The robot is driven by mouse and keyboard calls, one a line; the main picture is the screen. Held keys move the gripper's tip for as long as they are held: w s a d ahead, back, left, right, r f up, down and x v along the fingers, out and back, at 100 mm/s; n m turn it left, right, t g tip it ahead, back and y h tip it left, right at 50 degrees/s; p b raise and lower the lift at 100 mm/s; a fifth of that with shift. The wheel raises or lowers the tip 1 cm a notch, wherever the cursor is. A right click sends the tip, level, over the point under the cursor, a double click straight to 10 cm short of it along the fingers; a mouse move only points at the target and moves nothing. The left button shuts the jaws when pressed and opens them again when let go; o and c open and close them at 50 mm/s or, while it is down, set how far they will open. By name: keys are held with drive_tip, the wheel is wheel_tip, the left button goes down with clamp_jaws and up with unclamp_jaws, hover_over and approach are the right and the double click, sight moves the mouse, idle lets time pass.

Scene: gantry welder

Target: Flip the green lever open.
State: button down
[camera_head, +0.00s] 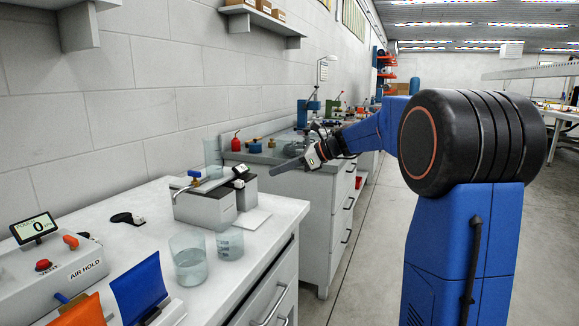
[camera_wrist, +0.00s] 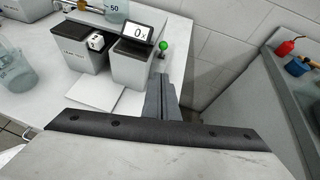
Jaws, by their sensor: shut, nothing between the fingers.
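The green lever (camera_wrist: 163,46) shows in the wrist view as a green ball on a short, thin stem. It stands on the white bench top beside the grey box with a small display (camera_wrist: 138,32). I cannot make it out in the head view, where the boxes and my arm are near that spot. My gripper (camera_wrist: 168,82) is shut and empty, its fingers pointing toward the lever but apart from it. In the head view my gripper (camera_head: 277,171) hangs in the air to the right of the grey boxes, over the gap near the second bench.
Two glass beakers (camera_head: 188,262) stand at the bench's front. The air hold panel (camera_head: 62,270) and orange and blue pieces (camera_head: 138,290) lie at the left. A second bench (camera_head: 318,200) with tools and a red can (camera_head: 236,143) stands beyond. The aisle floor is clear.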

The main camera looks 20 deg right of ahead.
drive_tip(key=w+a, duration=0.3)
drive_tip(key=a, duration=0.2)
drive_tip(key=shift+w, duration=0.25)
drive_tip(key=shift+w+a+r, duration=0.1)
drive_tip(key=shift+a+r, duration=0.05)
